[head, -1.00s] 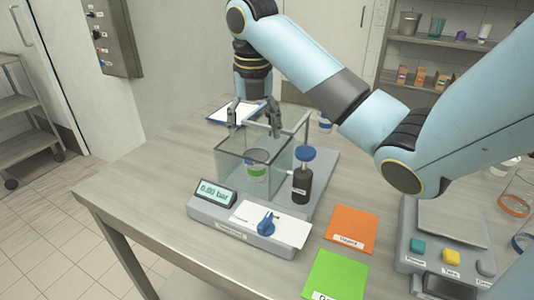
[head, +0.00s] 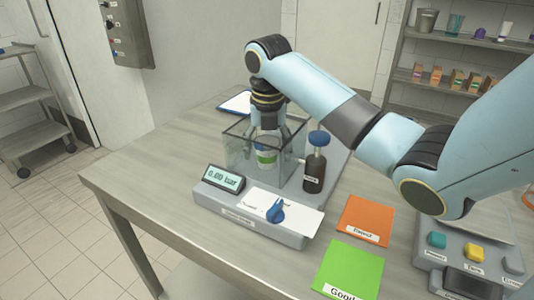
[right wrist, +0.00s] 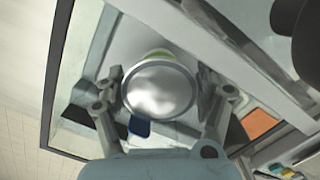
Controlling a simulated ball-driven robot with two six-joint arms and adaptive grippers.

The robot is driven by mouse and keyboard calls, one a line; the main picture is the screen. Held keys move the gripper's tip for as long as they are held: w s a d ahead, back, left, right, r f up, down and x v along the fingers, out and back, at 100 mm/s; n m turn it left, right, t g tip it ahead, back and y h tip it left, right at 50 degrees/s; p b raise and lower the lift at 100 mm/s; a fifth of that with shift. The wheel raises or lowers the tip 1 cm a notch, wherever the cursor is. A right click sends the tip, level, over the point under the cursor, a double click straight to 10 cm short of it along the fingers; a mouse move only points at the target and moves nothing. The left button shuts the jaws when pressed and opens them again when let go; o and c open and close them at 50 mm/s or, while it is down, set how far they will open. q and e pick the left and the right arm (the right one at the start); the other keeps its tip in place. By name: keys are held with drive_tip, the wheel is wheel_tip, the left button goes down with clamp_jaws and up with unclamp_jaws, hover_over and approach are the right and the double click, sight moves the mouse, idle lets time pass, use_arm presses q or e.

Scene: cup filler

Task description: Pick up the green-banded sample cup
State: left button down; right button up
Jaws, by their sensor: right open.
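The green-banded sample cup (head: 266,158) stands inside the clear-walled chamber (head: 236,150) of the bench device. It has a white body with a green band and a silvery lid, which fills the middle of the right wrist view (right wrist: 160,92). My right gripper (head: 266,143) has come down into the chamber from above. It is open, with one finger on each side of the cup, as the right wrist view also shows (right wrist: 160,108). I cannot tell whether the fingers touch the cup. My left gripper is not in view.
Beside the chamber stands a dark cylinder with a blue knob (head: 318,138). In front are a display reading 0.00 bar (head: 224,178) and a blue lever (head: 275,211). To the right lie an orange mat (head: 364,216), a green mat (head: 347,268) and a device with coloured buttons (head: 470,250).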

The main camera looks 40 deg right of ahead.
drive_tip(key=c, duration=1.1)
